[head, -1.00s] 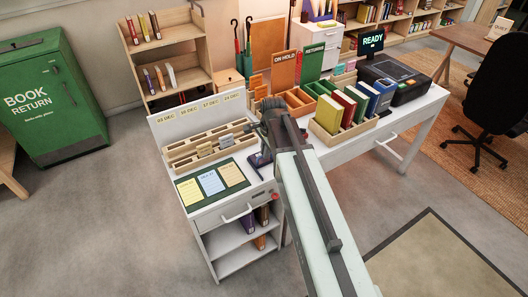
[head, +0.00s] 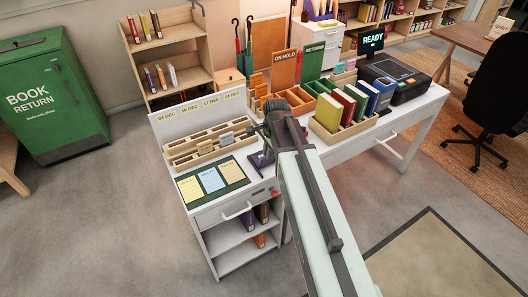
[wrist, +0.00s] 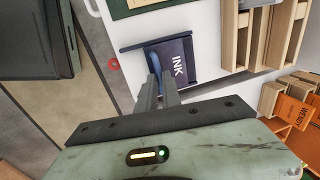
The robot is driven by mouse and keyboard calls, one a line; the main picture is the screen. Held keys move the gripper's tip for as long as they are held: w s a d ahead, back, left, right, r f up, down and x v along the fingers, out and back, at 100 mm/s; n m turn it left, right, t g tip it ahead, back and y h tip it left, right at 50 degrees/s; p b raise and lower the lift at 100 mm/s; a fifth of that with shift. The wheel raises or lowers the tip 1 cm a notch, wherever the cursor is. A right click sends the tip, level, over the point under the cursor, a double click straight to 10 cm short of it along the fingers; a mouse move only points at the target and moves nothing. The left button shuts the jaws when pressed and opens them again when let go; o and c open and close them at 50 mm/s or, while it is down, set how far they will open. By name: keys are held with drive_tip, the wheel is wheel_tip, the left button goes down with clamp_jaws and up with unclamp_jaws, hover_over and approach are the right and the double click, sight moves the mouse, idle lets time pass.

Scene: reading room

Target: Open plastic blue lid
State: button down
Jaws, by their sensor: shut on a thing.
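A dark blue ink pad case (wrist: 188,72) marked INK lies on the white desk in the wrist view. Its lid shows a brighter blue part (wrist: 153,61) and a long dark edge. My gripper (wrist: 160,76) is at that blue part, with its fingers closed on the lid; the exact contact is partly hidden by the fingers. How far the lid is raised cannot be told. In the head view the case (head: 260,159) shows as a small dark blue shape beside my wrist, and the gripper tips are hidden behind the arm.
The white desk (head: 205,216) carries a wooden slotted rack (head: 195,148) and a green mat with date cards (head: 212,180) left of the case. Book trays (head: 330,132) and a black printer (head: 395,80) stand to the right. A red knob (wrist: 113,64) is near the case.

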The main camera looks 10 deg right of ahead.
drive_tip(key=s, duration=0.1)
drive_tip(key=s+d, duration=0.1)
drive_tip(key=s, duration=0.3)
drive_tip(key=shift+d, duration=0.25)
drive_tip(key=shift+w, duration=0.1)
drive_tip(key=c, duration=1.5)
unclamp_jaws()
drive_tip(key=r+p, duration=0.2)
drive_tip(key=s+r+p, duration=0.1)
drive_tip(key=r+p, duration=0.4)
drive_tip(key=shift+s+d+r+p, duration=0.25)
drive_tip(key=shift+r+p, duration=0.1)
